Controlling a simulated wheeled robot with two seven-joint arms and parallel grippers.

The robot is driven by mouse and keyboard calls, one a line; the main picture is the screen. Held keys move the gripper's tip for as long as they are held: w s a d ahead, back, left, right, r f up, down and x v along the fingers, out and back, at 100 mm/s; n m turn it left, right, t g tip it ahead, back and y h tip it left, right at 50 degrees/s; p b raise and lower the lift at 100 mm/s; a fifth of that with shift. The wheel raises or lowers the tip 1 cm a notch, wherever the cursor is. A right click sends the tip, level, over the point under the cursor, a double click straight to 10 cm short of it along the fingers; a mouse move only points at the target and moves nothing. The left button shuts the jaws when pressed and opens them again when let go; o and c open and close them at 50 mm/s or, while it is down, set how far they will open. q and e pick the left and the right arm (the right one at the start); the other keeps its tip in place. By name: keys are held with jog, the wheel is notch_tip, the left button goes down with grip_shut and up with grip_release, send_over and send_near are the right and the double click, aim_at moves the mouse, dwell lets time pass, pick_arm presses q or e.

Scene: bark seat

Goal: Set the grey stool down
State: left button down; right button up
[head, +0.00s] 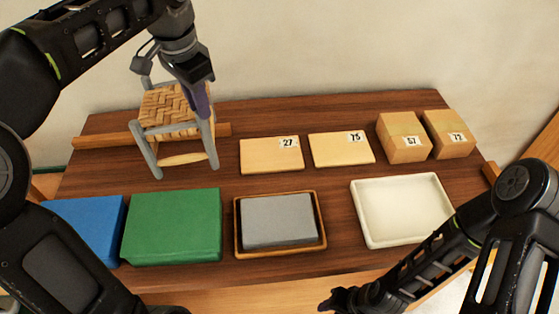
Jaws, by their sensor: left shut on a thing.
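The grey stool (170,116) has a grey frame and a woven bark seat. It is at the back left of the wooden table (335,260), near a wooden bar. My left gripper (199,100) comes down from above and is shut on the stool, at the top of its right side; the jaws partly hide that side. The stool looks close to upright. I cannot tell whether its feet touch the table. My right gripper (345,300) is low at the front edge, away from the stool, and its jaws are too dark to read.
A wooden bar (92,140) lies behind the stool. Blue (88,226) and green (172,226) blocks lie in front of it. A grey block (278,220) sits in a wooden tray (239,243). A white tray (400,210), numbered flat boards (270,157) and boxes (402,140) are to the right.

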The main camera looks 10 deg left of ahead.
pick_arm(q)
jog(key=shift+s+r, duration=0.1)
jog(key=shift+d+r, duration=0.1)
jog(key=shift+r, duration=0.1)
jog(key=shift+s+a+r, duration=0.15)
jog(key=shift+s+a, duration=0.1)
jog(key=shift+a, duration=0.3)
send_over(160, 124)
jog(key=d, duration=0.1)
jog(key=shift+s+d+t+y, duration=0.1)
jog(key=shift+s+t+y, duration=0.1)
jog(key=shift+t+y, duration=0.1)
jog(key=shift+s+a+f+m, duration=0.2)
jog(key=shift+a+f+m, duration=0.2)
jog(key=shift+a, duration=0.15)
